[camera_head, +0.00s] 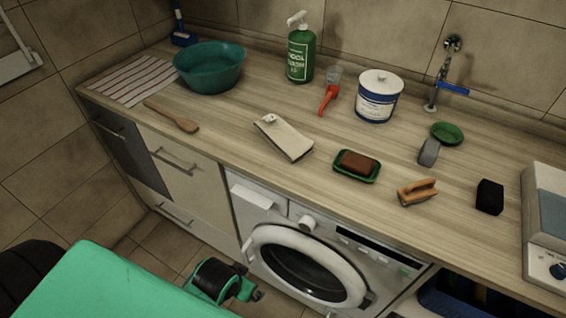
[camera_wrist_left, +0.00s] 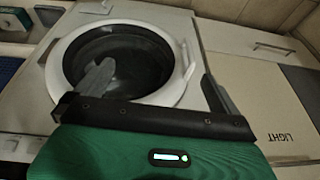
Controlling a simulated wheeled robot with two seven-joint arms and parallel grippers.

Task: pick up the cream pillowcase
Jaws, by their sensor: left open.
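The cream pillowcase (camera_head: 284,138) lies folded on the wooden counter in the head view, near the middle of the counter and close to its front edge. My left gripper (camera_head: 248,282) is low in front of the washing machine, below the counter and apart from the pillowcase. In the left wrist view its two fingers (camera_wrist_left: 155,88) are spread with nothing between them, facing the machine's round door. The pillowcase is not in the left wrist view. My right gripper is in neither view.
A red-handled brush (camera_head: 328,98) and green bottle (camera_head: 300,55) are behind. The washing machine (camera_head: 270,212) stands under the counter.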

